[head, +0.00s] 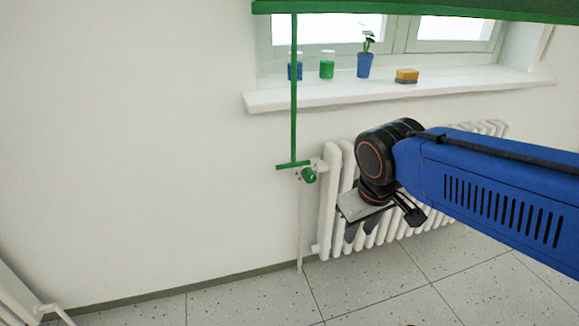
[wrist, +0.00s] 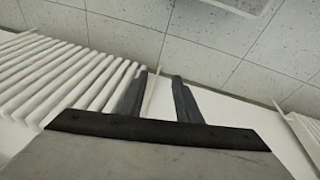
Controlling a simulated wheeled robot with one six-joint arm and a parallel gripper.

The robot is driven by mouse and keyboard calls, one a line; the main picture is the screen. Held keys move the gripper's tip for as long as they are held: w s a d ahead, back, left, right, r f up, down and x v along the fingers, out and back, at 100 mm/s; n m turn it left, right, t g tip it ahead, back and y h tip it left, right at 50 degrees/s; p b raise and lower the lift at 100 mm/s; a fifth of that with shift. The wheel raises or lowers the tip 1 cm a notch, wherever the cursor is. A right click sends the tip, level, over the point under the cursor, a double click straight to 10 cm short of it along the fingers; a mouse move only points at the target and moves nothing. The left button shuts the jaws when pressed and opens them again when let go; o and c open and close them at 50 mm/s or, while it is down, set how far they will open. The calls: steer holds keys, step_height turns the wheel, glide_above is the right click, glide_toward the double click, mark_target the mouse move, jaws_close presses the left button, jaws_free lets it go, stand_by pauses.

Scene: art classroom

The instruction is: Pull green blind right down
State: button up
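The green blind (head: 420,9) shows only as its lower edge along the top of the head view, above the window. A thin green pull rod (head: 294,110) hangs at its left end, with a short green crossbar (head: 293,165) at the bottom. My gripper (head: 361,234) points down in front of the radiator, right of and below the crossbar, apart from it. In the wrist view its two dark fingers (wrist: 162,82) stand apart with nothing held between them. The blind and rod are not in the wrist view.
A white radiator (head: 333,215) with a green valve knob (head: 309,175) stands close behind the crossbar. The windowsill (head: 330,97) holds two jars, a blue plant pot (head: 364,66) and a yellow sponge (head: 407,74). The wall and floor at left are mostly clear.

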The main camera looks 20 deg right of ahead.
steer(key=w, duration=0.1)
steer(key=n+t+h, duration=0.2)
steer(key=n+h, duration=0.7)
steer(key=h, duration=0.5)
glide_toward(292, 165)
steer(key=x, duration=0.3)
steer(key=w+x, duration=0.1)
steer(key=x, duration=0.3)
steer(key=f+x, duration=0.1)
steer(key=x, duration=0.3)
steer(key=shift+w+a, duration=0.2)
steer(key=shift+w, duration=0.05)
jaws_close()
